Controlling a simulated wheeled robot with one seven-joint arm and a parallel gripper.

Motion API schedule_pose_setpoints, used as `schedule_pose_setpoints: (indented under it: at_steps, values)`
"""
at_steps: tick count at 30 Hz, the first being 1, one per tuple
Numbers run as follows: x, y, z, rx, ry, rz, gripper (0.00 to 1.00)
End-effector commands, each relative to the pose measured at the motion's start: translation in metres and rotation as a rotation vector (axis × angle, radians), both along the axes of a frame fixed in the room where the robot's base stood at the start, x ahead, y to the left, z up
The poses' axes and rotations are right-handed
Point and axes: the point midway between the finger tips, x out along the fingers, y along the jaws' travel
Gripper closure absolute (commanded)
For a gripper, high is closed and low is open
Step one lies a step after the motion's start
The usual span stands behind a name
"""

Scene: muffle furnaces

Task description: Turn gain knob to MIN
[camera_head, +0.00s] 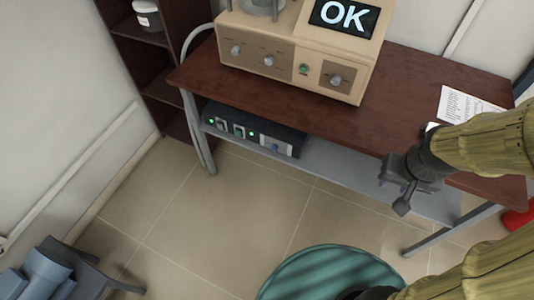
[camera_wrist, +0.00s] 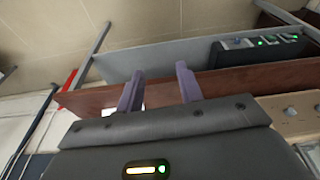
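A beige instrument (camera_head: 295,45) with an "OK" screen (camera_head: 344,15) stands on the brown table. Its front carries several silver knobs, two on the left panel (camera_head: 269,61) and one on the right panel (camera_head: 336,79), with a green button between them. The labels are too small to read, so I cannot tell which knob is gain. My gripper (camera_head: 402,190) hangs by the table's front edge, right of the instrument and apart from it. In the wrist view my gripper (camera_wrist: 158,86) has its two fingers spread with nothing between them. The instrument (camera_wrist: 290,116) shows there at the right edge.
The brown table (camera_head: 410,85) bears a paper sheet (camera_head: 464,105) at right. On the grey lower shelf (camera_head: 340,175) sits a dark box (camera_head: 262,139) with green lights. A teal round stool (camera_head: 325,275) and a blue-grey object (camera_head: 45,272) stand on the floor. A dark shelf (camera_head: 150,65) stands left.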

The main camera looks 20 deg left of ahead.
Motion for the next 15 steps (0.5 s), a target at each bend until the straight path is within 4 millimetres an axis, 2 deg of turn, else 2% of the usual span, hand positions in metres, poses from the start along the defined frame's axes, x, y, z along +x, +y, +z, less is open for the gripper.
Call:
schedule_pose_setpoints:
  at_steps: [2, 5, 8, 11, 15]
  values:
    - [0.000, 0.000, 0.000, 0.000, 0.000, 0.000, 0.64]
    - [0.001, 0.001, -0.001, 0.001, -0.002, -0.001, 0.50]
    - [0.007, 0.006, -0.010, 0.011, -0.014, -0.009, 0.50]
    - [0.022, 0.017, -0.030, 0.036, -0.043, -0.032, 0.50]
    - [0.056, 0.044, -0.070, 0.094, -0.115, -0.094, 0.50]
